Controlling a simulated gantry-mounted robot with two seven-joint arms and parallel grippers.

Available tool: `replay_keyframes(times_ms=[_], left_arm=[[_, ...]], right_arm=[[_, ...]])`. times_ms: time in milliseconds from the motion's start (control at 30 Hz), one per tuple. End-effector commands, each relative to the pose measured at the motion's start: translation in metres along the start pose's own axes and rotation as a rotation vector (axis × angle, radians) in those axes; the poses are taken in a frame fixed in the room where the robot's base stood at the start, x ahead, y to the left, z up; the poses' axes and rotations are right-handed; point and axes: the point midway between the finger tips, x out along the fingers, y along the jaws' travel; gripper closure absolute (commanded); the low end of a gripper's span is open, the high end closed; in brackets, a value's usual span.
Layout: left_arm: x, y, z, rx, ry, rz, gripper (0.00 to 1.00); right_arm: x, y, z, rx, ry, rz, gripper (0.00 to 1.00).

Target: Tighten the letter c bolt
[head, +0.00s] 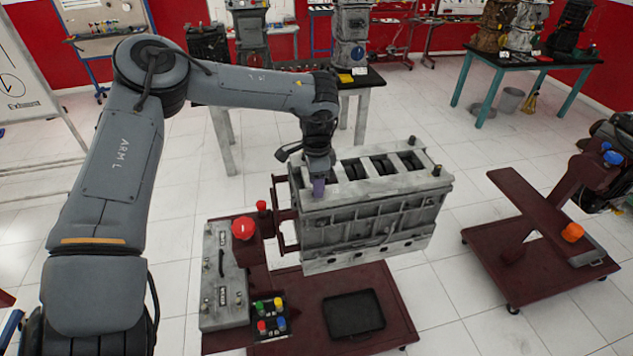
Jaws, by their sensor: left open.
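A grey engine block (375,215) stands on a dark red wheeled stand in the middle of the head view. Its top has several rectangular openings, and small bolt heads show at its right corner (437,170) and far edge (411,141). No letter c can be read on any of them. My left gripper (318,188) points down over the left end of the block's top, close to the near left edge. It is open, but its fingers are small and dark here. The arm and gripper hide what lies directly beneath. My right gripper is out of view.
On the stand are a grey control box (222,275), a red knob (243,228), coloured buttons (270,318) and a black tray (353,314). A second dark red stand (545,228) is at the right. Tables with engines stand behind. White floor lies between them.

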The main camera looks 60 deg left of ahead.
Motion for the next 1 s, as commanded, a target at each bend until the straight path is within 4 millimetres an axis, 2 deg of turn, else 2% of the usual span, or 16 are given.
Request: replay_keyframes(times_ms=[333,600,633,1000], left_arm=[[0.0025,0.0,-0.0001,0.0,0.001,0.0,0.56],[0.0023,-0.0001,-0.0001,0.0,0.001,-0.001,0.97],[0.0023,-0.0001,-0.0001,0.0,0.001,-0.001,1.0],[0.0028,-0.0001,-0.0001,0.039,0.0,-0.001,1.0]], right_arm=[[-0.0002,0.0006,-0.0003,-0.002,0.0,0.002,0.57],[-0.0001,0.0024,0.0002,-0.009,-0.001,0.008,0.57],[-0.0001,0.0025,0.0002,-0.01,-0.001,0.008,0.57],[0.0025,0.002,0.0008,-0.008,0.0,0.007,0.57]])
